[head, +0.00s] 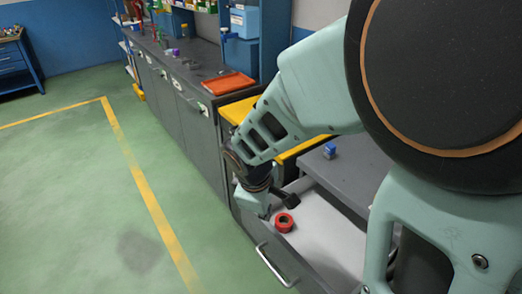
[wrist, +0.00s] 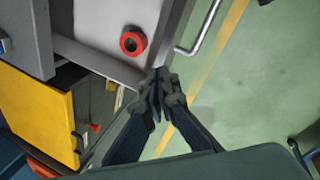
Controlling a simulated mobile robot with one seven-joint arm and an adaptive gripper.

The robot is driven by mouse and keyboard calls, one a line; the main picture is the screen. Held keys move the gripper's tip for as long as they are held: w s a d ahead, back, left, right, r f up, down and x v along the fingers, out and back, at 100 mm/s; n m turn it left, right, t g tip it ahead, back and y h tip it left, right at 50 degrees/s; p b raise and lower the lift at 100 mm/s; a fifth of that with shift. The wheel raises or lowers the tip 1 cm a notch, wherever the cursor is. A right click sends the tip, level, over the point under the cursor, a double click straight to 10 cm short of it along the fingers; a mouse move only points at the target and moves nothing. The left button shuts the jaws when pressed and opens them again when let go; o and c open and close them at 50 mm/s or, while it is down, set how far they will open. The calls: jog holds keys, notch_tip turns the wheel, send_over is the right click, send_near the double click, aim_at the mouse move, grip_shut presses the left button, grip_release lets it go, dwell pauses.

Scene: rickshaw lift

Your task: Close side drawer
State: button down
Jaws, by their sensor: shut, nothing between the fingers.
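The side drawer (head: 325,240) is pulled out, showing its pale inside and a bar handle (head: 272,265) on its front. It also shows in the wrist view (wrist: 112,18), with its handle (wrist: 205,30) to the right. A red ring-shaped roll (head: 284,222) lies in the drawer and shows in the wrist view too (wrist: 133,43). My gripper (wrist: 160,75) is shut and empty. In the wrist view its fingertips overlap the drawer's front corner; I cannot tell whether they touch it. In the head view my arm hides part of the drawer and bench.
A grey worktop (head: 345,172) with a small blue object (head: 330,151) lies above the drawer. A yellow-topped unit (head: 240,110) and an orange tray (head: 230,83) are farther along the bench. The green floor (head: 80,200) to the left is clear.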

jog(key=s+a+f+n+h, duration=0.2)
jog(key=s+f+n, duration=0.2)
jog(key=n, duration=0.5)
jog(key=n+b, duration=0.2)
jog(key=b, duration=0.1)
send_over(272, 254)
jog(key=s+a, duration=0.2)
notch_tip(272, 254, down, 10)
jog(key=shift+w+r+g, duration=0.1)
jog(key=shift+w+g, duration=0.15)
jog(key=shift+g, duration=0.05)
jog(key=shift+w+d, duration=0.1)
jog(key=shift+d, duration=0.1)
jog(key=w+d+p, duration=0.2)
jog(key=w+d, duration=0.2)
jog(key=d, duration=0.2)
jog(key=w+d+p, duration=0.2)
jog(key=w+d, duration=0.3)
jog(key=d, duration=0.2)
jog(key=w+d+p, duration=0.2)
jog(key=w+d, duration=0.2)
jog(key=d, duration=0.3)
jog(key=shift+w+r+p, duration=0.1)
jog(key=shift+w+p, duration=0.2)
jog(key=shift+w, duration=0.2)
jog(key=shift+d+r, duration=0.1)
jog(key=shift+d, duration=0.05)
